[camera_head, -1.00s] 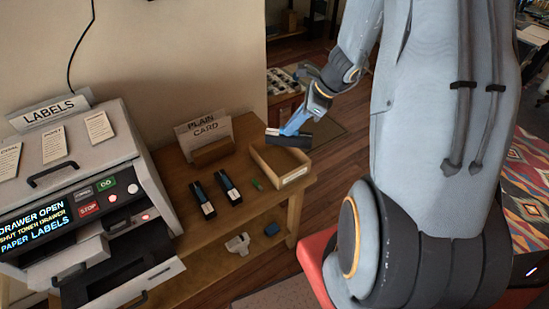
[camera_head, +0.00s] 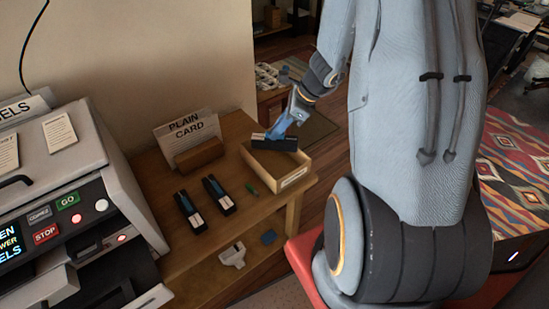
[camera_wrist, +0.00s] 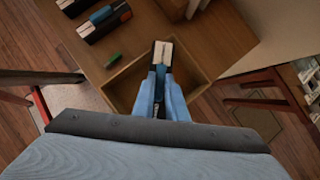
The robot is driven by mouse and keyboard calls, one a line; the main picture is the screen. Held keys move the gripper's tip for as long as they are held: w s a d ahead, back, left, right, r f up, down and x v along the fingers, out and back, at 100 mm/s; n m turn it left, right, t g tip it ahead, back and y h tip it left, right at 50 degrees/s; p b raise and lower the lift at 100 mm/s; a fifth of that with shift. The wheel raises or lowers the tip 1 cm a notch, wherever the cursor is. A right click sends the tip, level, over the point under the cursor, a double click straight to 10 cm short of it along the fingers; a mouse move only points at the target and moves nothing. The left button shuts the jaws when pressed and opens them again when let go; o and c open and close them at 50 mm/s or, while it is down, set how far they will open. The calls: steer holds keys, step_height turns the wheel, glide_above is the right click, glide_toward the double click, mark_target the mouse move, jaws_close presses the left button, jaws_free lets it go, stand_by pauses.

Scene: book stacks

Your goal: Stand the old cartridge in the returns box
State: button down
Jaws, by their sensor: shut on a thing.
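My gripper (camera_head: 284,128) is shut on a black cartridge (camera_head: 274,142) with a pale label at one end. It holds the cartridge lying roughly level over the returns box (camera_head: 296,180), an open wooden tray with a label on its front. In the wrist view my gripper (camera_wrist: 161,72) grips the cartridge (camera_wrist: 162,52), which reaches over the wall of the box (camera_wrist: 128,78). I cannot tell whether the cartridge touches the rim. Two similar cartridges, one left (camera_head: 188,211) and one right (camera_head: 219,195), lie on the wooden table left of the box.
A small green object (camera_head: 251,188) lies between the cartridges and the box. A plain card holder (camera_head: 198,154) stands behind. The label printer (camera_head: 75,180) is at the left with its drawer open.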

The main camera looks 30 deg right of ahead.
mark_target(277, 149)
steer(key=shift+f+p, duration=0.35)
steer(key=shift+f, duration=3.85)
steer(key=shift+f, duration=0.1)
steer(key=c, duration=1.8)
jaws_free()
steer(key=shift+o, duration=0.2)
